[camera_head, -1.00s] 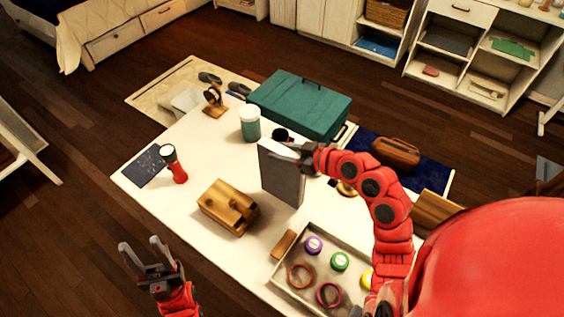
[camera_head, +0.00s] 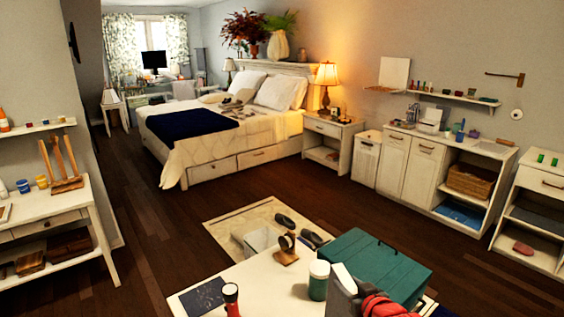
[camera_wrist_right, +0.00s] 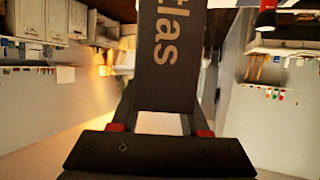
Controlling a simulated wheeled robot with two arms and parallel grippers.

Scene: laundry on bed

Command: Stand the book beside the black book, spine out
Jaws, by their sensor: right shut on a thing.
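The grey book (camera_head: 341,291) stands upright above the white table at the bottom of the head view, its lower part cut off by the frame edge. My right gripper (camera_head: 368,296) is shut on it, partly cropped with the red arm behind. In the right wrist view the dark book (camera_wrist_right: 168,60) sits between the two fingers of the gripper (camera_wrist_right: 163,108), with pale letters "tlas" on the side facing the camera. I cannot make out the black book in either view. My left gripper is out of view.
The white table (camera_head: 270,291) holds a green-and-white jar (camera_head: 318,280), a red flashlight (camera_head: 231,298) and a headphone stand (camera_head: 287,250). A teal box (camera_head: 376,264) is close by the book. A bed, nightstand, cabinets and a wall shelf (camera_head: 453,95) stand beyond open dark floor.

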